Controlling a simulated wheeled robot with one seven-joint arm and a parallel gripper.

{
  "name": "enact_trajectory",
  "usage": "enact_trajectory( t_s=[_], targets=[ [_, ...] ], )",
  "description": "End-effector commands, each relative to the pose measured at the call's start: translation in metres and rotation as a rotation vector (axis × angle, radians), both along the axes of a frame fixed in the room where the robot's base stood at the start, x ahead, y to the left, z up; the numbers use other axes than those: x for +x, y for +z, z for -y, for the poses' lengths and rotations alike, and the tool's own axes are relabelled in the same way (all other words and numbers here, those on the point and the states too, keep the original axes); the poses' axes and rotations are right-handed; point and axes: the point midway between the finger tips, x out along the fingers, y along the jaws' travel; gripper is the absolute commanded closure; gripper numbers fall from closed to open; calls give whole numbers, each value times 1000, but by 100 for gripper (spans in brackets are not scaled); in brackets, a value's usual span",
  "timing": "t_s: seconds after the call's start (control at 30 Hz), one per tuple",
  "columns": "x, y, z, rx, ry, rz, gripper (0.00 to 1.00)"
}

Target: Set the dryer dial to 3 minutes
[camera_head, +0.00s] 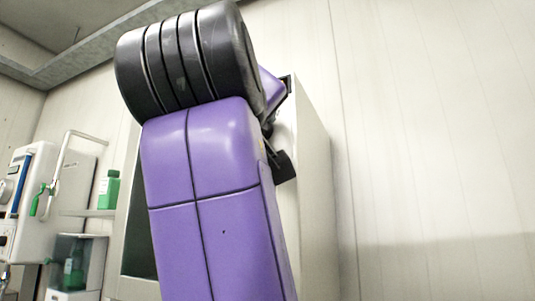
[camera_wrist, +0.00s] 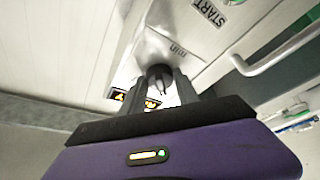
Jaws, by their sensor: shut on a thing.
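The dryer dial (camera_wrist: 159,72) is a small dark knob on a pale panel in the wrist view, with a "min" marking (camera_wrist: 177,50) beside it. My gripper (camera_wrist: 160,84) has its two dark fingers on either side of the knob and is shut on it. The fingers hide parts of the dial and its scale, so I cannot read its setting. In the head view, my purple arm covers most of a pale cabinet (camera_head: 313,150), and the dial is hidden there.
A white bar handle (camera_wrist: 275,58) stands out right of the dial. A yellow-black label (camera_wrist: 122,96) is left of my fingers. In the head view, a green bottle (camera_head: 110,190) stands on a shelf, with a white machine (camera_head: 38,215) farther left. The right wall is bare.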

Motion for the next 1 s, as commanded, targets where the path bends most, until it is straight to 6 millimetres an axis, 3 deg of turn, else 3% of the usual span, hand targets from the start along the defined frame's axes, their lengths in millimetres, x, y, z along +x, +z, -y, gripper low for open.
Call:
enact_trajectory(
  t_s=[0.33,0.37,0.47,0.8,1.0],
  targets=[
    [0,0,0,-4,0,-1,100],
    [0,0,0,-4,0,-1,61],
    [0,0,0,-4,0,-1,41],
    [-1,-1,0,-3,-1,0,41],
    [-23,-10,-2,-2,0,2,41]
  ],
)
